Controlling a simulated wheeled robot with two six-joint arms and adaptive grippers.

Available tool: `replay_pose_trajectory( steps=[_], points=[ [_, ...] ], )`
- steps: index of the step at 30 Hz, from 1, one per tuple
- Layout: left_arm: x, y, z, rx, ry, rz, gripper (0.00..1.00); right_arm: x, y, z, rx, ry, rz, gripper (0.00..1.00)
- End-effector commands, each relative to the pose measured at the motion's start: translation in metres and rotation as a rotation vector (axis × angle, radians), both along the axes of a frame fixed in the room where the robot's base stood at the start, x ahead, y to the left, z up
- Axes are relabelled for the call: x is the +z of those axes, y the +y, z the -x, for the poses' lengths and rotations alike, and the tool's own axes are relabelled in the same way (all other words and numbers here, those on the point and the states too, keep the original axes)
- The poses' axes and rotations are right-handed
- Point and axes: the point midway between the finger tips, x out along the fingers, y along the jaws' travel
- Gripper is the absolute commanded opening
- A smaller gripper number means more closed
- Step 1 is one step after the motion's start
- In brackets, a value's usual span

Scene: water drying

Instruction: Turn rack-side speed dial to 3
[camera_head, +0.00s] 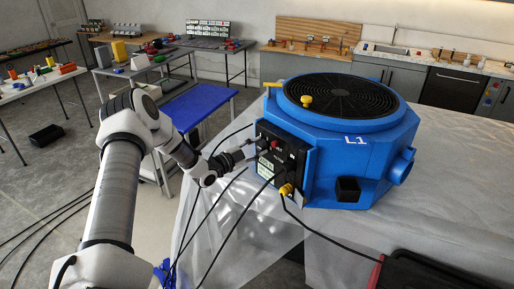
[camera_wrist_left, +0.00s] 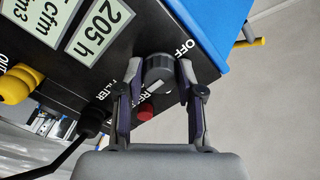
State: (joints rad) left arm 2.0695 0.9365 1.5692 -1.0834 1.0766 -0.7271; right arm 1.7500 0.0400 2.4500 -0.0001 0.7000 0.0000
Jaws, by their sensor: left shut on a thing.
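A blue machine (camera_head: 360,140) marked L1, with a round black grille on top, stands on the covered table. Its black control panel (camera_head: 278,160) faces my left arm. My left gripper (camera_head: 254,148) is at this panel. In the left wrist view, its two fingers are shut on a dark round dial (camera_wrist_left: 158,68), one on each side. The word OFF is printed beside the dial. A red button (camera_wrist_left: 145,112) sits close to the fingers. My right gripper is not in view.
A black cable runs from the yellow connector (camera_head: 286,189) on the panel across the table (camera_head: 440,200). A black case (camera_head: 425,272) with a red edge lies at the front right. More cables hang near my left arm.

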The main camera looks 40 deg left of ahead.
Motion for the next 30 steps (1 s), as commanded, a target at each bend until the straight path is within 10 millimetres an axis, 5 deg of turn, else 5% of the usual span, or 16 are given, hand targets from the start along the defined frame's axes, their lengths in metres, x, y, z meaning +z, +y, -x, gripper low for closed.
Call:
replay_pose_trajectory(
  steps=[10, 11, 13, 23, 30],
  points=[
    [-0.005, -0.001, 0.002, -0.003, 0.011, -0.002, 0.02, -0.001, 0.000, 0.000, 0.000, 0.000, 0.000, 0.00],
    [-0.005, -0.001, 0.002, -0.003, 0.011, -0.002, 0.41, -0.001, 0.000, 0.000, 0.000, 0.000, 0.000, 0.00],
    [-0.005, -0.001, 0.002, -0.003, 0.011, -0.002, 0.62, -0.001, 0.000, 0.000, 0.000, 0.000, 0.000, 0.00],
    [-0.002, 0.001, 0.003, 0.001, 0.003, -0.001, 0.62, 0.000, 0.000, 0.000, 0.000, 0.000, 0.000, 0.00],
    [-0.001, 0.008, 0.040, 0.006, 0.002, 0.007, 0.62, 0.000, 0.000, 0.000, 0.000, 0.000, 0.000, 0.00]
  ],
)
